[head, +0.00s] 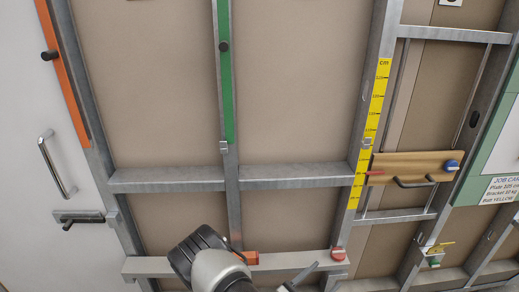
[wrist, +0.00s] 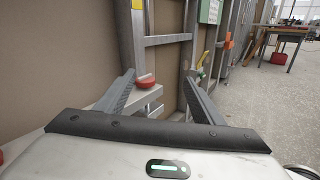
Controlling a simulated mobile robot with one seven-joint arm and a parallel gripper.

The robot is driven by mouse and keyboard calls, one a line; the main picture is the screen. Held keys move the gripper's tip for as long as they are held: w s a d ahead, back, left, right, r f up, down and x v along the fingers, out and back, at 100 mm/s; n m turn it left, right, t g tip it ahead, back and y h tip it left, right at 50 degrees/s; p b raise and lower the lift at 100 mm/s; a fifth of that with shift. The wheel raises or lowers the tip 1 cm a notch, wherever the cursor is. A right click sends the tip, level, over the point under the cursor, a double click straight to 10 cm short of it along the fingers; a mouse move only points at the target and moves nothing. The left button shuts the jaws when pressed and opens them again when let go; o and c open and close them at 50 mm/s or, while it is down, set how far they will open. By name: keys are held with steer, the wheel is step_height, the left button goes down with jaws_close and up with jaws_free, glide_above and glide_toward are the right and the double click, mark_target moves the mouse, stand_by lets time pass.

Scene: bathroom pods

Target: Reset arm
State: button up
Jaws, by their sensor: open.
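My gripper (wrist: 162,92) is open in the wrist view, with its two dark fingers spread wide and nothing held between them. A red knob (wrist: 145,81) on a grey ledge shows beyond the fingers, nearer the left one. In the head view my arm rises from the bottom centre, in front of the grey ledge (head: 290,261). The gripper end is low in that view and mostly hidden by my own arm. The red knob (head: 338,254) sits at the ledge's right end, to the right of my arm.
A metal stud frame with brown panels fills the head view. An orange block (head: 250,258) is on the ledge beside my arm. A wooden board (head: 408,168) with a black handle, a yellow scale (head: 374,130) and a job card (head: 501,185) are at right. Open floor (wrist: 270,115) shows right in the wrist view.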

steer(key=s+d+r+m+g+y, duration=0.1)
steer(key=s+r+m+g, duration=0.3)
steer(key=r+m+g, duration=0.55)
steer(key=s+d+r+m+g+y, duration=0.2)
steer(key=s+r+m+g, duration=0.2)
steer(key=r+m, duration=0.55)
steer(key=s+a+r+m+t+y, duration=0.2)
steer(key=s+a+r+t+y, duration=0.15)
steer(key=r, duration=0.35)
steer(key=s+a+r+m+t+y, duration=0.1)
steer(key=s+a+r+t+y, duration=0.2)
steer(key=r, duration=0.4)
steer(key=s+a+r+m+t+y, duration=0.1)
steer(key=s+a+r+m+y, duration=0.2)
steer(key=r, duration=0.5)
step_height(320, 180, up, 17)
steer(key=s+y+p, duration=0.1)
steer(key=p, duration=1.6)
steer(key=shift+f+n, duration=0.15)
steer(key=shift+n, duration=0.25)
steer(key=shift+a, duration=0.2)
